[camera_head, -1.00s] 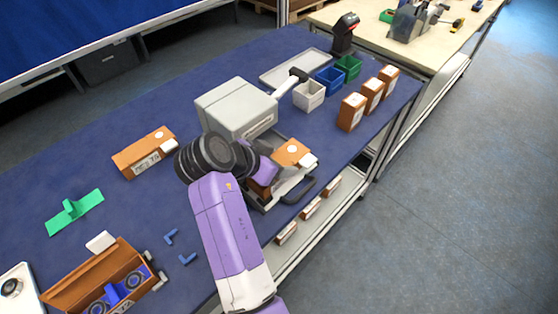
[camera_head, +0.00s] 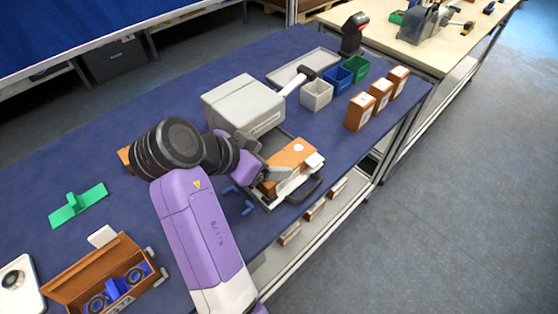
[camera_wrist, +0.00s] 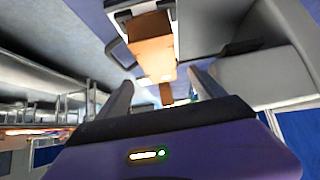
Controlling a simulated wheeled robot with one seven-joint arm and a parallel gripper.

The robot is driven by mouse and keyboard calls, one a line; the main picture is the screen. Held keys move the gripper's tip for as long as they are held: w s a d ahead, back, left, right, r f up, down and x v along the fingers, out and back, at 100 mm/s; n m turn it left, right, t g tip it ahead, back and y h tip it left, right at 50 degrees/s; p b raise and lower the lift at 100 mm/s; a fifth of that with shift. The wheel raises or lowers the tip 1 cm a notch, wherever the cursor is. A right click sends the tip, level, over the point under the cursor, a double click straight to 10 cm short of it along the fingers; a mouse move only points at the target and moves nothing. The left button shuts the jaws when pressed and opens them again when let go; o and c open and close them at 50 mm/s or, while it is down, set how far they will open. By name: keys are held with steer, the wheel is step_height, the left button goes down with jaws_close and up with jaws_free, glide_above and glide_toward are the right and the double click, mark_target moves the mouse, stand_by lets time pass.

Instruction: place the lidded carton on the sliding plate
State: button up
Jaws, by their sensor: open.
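The orange-brown lidded carton (camera_head: 297,152), with a round white spot on top, rests on the sliding plate (camera_head: 264,197), which is pulled out of the grey machine (camera_head: 240,103). The plate's dark handle (camera_head: 307,192) faces the front edge. My gripper (camera_head: 268,158) is open at the carton's near left end. In the wrist view the carton (camera_wrist: 153,58) lies ahead of and between the two spread fingers (camera_wrist: 160,77), with space visible beside it. Whether a finger touches it I cannot tell. The arm hides part of the plate.
Another carton (camera_head: 124,158) is mostly hidden behind my arm. An open brown box (camera_head: 70,282) and a green stand (camera_head: 78,206) are at the left. Bins (camera_head: 316,94) and several upright cartons (camera_head: 361,111) stand to the right. Blue table is bare at the upper left.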

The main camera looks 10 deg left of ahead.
steer(key=shift+v, duration=2.1)
steer(key=shift+s+a, duration=0.1)
